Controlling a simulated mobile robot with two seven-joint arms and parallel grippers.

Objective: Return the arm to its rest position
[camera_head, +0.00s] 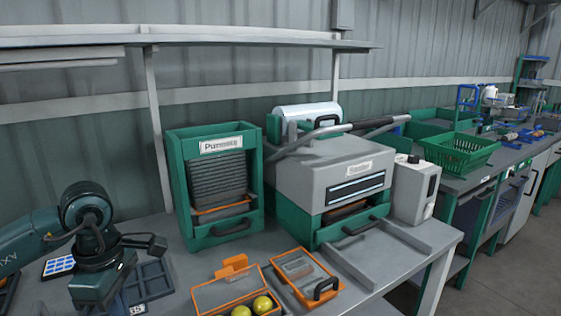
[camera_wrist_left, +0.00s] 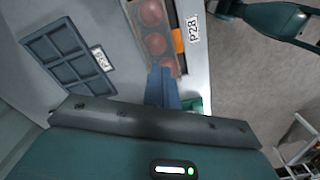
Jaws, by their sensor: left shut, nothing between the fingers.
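My left gripper (camera_wrist_left: 163,72) shows in the wrist view as blue fingers closed together, with nothing between them. They are above the worktop, overlapping the near end of a clear punnet of reddish tomatoes (camera_wrist_left: 154,42) in that view; whether they touch it cannot be told. In the head view my left arm comes in from the left and bends down at the lower left, beside a dark blue compartment tray (camera_head: 153,279). The tray also shows in the wrist view (camera_wrist_left: 66,62). The left fingertips are not visible in the head view. My right gripper is not in view.
A green punnet dispenser (camera_head: 229,228) and a grey sealer (camera_head: 335,178) stand at the back of the bench. A shelf (camera_head: 230,39) hangs above. A green basket (camera_head: 462,153) stands right.

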